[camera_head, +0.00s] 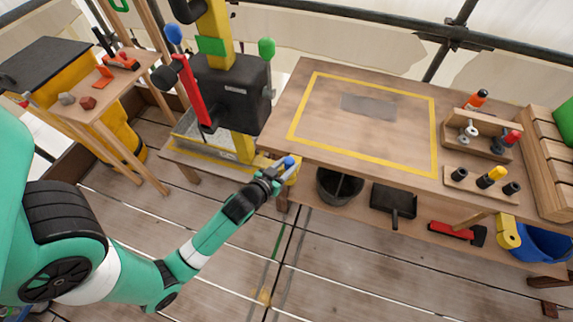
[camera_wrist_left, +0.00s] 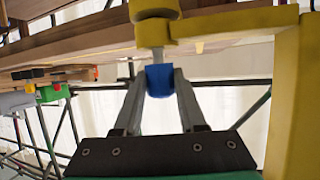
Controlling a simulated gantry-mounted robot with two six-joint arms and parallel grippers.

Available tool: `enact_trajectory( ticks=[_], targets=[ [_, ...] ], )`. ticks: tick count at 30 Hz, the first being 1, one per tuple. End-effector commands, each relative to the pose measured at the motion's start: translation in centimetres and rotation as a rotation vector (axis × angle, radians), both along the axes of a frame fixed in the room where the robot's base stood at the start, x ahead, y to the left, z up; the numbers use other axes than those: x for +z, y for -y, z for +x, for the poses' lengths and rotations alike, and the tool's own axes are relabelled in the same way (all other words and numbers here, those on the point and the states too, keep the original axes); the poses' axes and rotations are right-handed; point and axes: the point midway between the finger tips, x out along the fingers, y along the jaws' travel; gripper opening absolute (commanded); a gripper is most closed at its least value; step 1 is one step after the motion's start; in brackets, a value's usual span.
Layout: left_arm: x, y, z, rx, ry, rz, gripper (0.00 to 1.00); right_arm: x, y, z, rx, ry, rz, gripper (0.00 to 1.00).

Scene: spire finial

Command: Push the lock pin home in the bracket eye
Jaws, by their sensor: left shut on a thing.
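The lock pin has a blue head (camera_head: 289,161) and a grey shaft. My left gripper (camera_head: 279,170) is shut on the blue head, at the left front corner of the workbench. In the left wrist view the blue head (camera_wrist_left: 159,80) sits between the two fingertips (camera_wrist_left: 160,84). The grey shaft (camera_wrist_left: 158,53) runs from the head to the yellow bracket eye (camera_wrist_left: 155,12). A length of shaft shows between head and eye; its far end is hidden. The yellow bracket also shows in the head view (camera_head: 293,177). My right gripper is not in view.
The wooden workbench (camera_head: 300,125) has a clear yellow-outlined area. Tool racks (camera_head: 480,185) stand at its right. A black box on a yellow post (camera_head: 230,90) with a red lever (camera_head: 190,90) stands behind the gripper. A dark bucket (camera_head: 338,187) is under the bench.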

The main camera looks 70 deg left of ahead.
Motion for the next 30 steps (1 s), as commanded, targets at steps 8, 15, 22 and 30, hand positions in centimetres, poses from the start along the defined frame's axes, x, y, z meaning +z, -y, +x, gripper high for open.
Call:
enact_trajectory(
  ticks=[8,15,22,30],
  targets=[
    [-0.8,0.0,0.0,0.0,0.0,0.0,0.0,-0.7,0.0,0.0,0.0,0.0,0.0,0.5],
    [-1.4,0.0,0.0,0.0,0.0,0.0,0.0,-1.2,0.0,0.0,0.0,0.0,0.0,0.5],
    [-1.7,0.0,0.0,0.0,0.001,0.001,0.51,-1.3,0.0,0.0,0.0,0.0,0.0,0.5],
    [-1.7,0.0,0.0,0.0,0.0,0.0,0.75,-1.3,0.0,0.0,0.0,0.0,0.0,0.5]
  ],
)
